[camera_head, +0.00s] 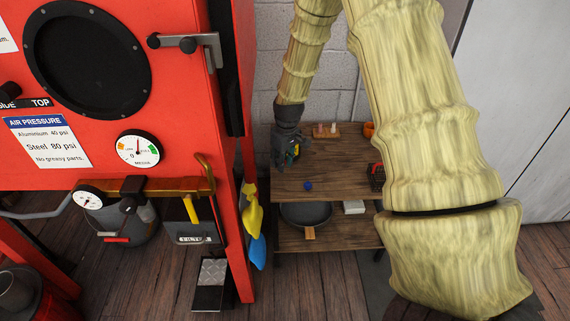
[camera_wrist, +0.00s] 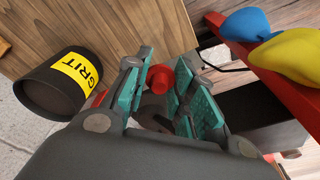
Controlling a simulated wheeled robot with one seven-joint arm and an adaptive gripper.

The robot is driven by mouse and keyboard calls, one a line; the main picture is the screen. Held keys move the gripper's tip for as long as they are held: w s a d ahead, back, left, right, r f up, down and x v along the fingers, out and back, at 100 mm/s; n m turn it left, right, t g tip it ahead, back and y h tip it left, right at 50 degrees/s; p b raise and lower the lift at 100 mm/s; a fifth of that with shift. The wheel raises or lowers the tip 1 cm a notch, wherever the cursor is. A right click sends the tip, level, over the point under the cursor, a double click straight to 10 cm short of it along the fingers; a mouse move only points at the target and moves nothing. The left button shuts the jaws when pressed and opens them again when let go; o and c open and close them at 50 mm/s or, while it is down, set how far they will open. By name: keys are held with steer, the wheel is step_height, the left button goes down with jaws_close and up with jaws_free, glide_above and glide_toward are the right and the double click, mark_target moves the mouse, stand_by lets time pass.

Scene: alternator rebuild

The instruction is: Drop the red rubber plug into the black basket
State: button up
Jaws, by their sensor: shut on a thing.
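The red rubber plug (camera_wrist: 159,78) shows in the wrist view as a small red cylinder between the teal finger pads of my gripper (camera_wrist: 158,92). My gripper is shut on it. In the head view my gripper (camera_head: 289,158) is over the left end of the wooden bench, and the plug cannot be made out there. The black basket (camera_head: 376,178) stands at the right end of the bench top, partly hidden by my arm. My gripper is well to the left of the basket. The basket is not seen in the wrist view.
A dark can marked GRIT (camera_wrist: 52,92) is close to my gripper. A blue ball (camera_head: 308,186) lies near the bench's front edge. A wooden rack (camera_head: 326,133) and an orange item (camera_head: 369,129) are at the back. The red cabinet (camera_head: 180,100) stands left; yellow and blue gloves (camera_head: 252,222) hang there.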

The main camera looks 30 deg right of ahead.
steer(key=shift+r+p, duration=1.6)
steer(key=shift+r, duration=0.2)
